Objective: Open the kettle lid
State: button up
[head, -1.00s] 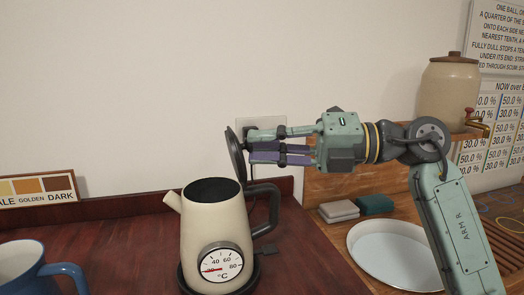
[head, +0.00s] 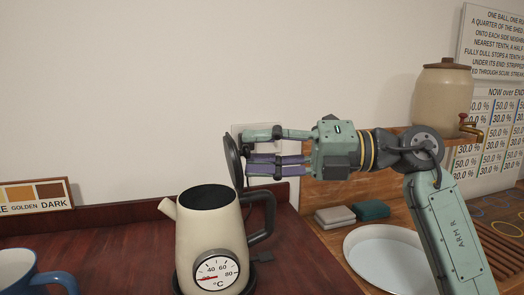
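The cream kettle (head: 207,240) stands upright in the head view, spout to the left and dark handle (head: 262,218) to the right. Its mouth (head: 209,197) is uncovered and dark inside. The dark round lid (head: 233,161) stands nearly upright at the rear right of the rim, on the handle side. My gripper (head: 246,153) comes in level from the right, with its fingertips just right of the lid. A gap shows between its upper green finger and lower purple pads, with nothing in it. I cannot tell whether a fingertip touches the lid.
A blue mug (head: 38,280) stands at the front left. A white round tray (head: 385,258) lies on the wooden counter at right, near two folded cloths (head: 335,217). A stoneware crock (head: 443,97) sits on the shelf. A colour chart (head: 35,196) leans at left.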

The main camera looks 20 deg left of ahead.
jog(key=shift+d, duration=0.1)
jog(key=v, duration=1.1)
jog(key=shift+d, duration=0.4)
jog(key=shift+w, duration=0.1)
